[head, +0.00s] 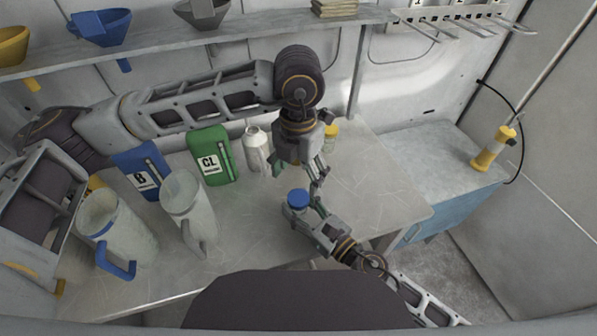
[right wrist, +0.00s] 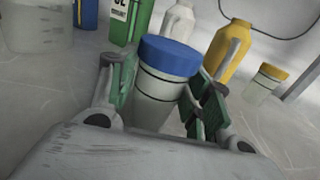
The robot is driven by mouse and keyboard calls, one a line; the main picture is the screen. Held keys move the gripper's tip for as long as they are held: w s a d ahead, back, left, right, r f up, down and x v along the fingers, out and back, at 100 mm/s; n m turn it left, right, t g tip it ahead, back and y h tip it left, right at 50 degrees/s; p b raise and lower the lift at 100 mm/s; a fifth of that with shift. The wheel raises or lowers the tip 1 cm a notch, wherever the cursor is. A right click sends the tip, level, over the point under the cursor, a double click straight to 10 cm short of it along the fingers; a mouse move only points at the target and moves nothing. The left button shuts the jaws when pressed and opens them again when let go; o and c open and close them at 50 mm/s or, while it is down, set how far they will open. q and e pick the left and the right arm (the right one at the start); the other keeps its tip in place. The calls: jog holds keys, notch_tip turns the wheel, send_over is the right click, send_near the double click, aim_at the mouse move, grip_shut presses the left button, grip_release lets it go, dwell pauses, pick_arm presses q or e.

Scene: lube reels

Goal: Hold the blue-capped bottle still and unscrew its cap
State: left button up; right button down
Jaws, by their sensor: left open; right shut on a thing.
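The blue-capped bottle stands upright near the table's front edge; its blue cap (head: 298,198) shows in the head view. In the right wrist view the pale bottle body (right wrist: 158,98) with dark bands and the wide blue cap (right wrist: 168,56) are clear. My right gripper (head: 304,212) is shut on the bottle body, one finger on each side below the cap, as the right wrist view (right wrist: 160,92) shows. My left gripper (head: 299,174) is open above and slightly behind the cap, pointing down, apart from it. The bottle's base is hidden.
A white bottle (head: 256,150), a green container (head: 211,156), a blue container (head: 141,170) and clear jugs (head: 190,207) stand left on the table. A yellow bottle (right wrist: 229,50) and a yellow-capped jar (head: 331,132) stand behind. The table's right part (head: 385,190) is clear.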

pick_arm(q)
jog(key=m, duration=0.3)
jog(key=shift+m, duration=0.4)
jog(key=m, duration=0.3)
jog(key=shift+m, duration=0.4)
jog(key=m, duration=0.3)
jog(key=shift+m, duration=0.4)
jog(key=m, duration=0.3)
jog(key=shift+m, duration=0.4)
jog(key=m, duration=0.3)
jog(key=shift+m, duration=0.4)
jog(key=m, duration=0.3)
jog(key=shift+m, duration=0.4)
jog(key=m, duration=0.3)
jog(key=shift+m, duration=2.2)
